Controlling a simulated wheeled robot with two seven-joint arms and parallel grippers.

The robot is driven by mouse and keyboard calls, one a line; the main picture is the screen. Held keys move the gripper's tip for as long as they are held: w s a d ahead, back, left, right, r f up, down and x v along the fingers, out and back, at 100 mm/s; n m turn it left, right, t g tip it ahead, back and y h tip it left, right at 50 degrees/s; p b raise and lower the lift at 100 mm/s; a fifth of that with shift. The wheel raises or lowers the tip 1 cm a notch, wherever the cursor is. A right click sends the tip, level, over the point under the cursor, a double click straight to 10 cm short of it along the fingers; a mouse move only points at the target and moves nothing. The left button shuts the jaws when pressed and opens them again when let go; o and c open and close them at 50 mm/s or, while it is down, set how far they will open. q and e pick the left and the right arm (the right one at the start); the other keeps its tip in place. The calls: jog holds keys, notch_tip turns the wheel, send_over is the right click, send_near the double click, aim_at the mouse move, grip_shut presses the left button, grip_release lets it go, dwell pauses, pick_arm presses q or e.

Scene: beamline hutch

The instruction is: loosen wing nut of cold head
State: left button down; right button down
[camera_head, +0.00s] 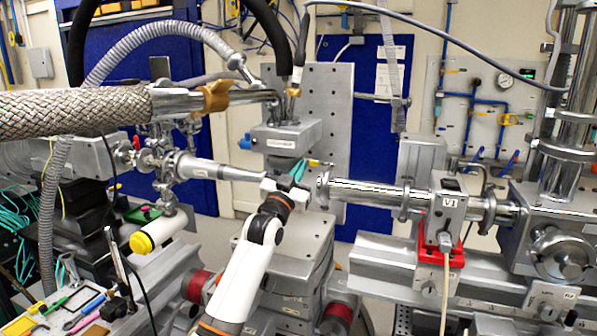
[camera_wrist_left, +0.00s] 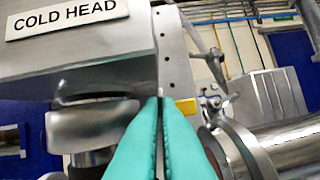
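The cold head is a grey block (camera_head: 287,136) on a round flange, in the middle of the head view. In the left wrist view its labelled face (camera_wrist_left: 70,42) fills the upper left, with a round metal flange (camera_wrist_left: 92,122) below. My left gripper (camera_head: 298,172) is just under the block's right side. Its teal fingers (camera_wrist_left: 160,100) are close together at the block's lower right edge. A small pale bit shows at the fingertips; I cannot tell whether it is gripped. My right gripper is not in view.
A yellow piece (camera_wrist_left: 187,107) sits just right of the fingertips. A horizontal metal beam pipe (camera_head: 365,192) lies to the right. A thick braided hose (camera_head: 75,113) crosses the left. A bench with pens (camera_head: 75,308) stands at front left.

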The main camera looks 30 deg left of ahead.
pick_arm(q)
jog(key=shift+r, duration=0.15)
jog(key=c, duration=1.6)
grip_release()
jog(key=shift+c, duration=0.2)
jog(key=shift+w, duration=0.1)
